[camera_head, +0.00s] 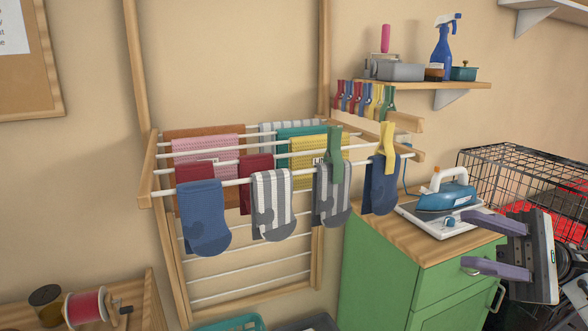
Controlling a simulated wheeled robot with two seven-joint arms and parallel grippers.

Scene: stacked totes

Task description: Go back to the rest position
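My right gripper (466,241) is at the right, with its two purple-grey fingers apart and pointing left. Nothing is between the fingers. It appears in front of the green cabinet (385,275) and just below and right of the blue iron (447,197). I cannot tell if the upper finger touches the cabinet top. My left gripper is not in view. A wooden drying rack (148,172) on the wall carries socks and cloths. A green clothespin (334,155) is on a striped sock (332,192), and a yellow clothespin (387,148) is on a dark blue sock (381,187).
A black wire crate (500,152) stands behind my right gripper. A wall shelf (430,84) holds a blue spray bottle (443,52), with several clothespins (365,100) hanging beneath. A small table (138,292) with a red spool (86,306) is at lower left. Bins stand below the rack.

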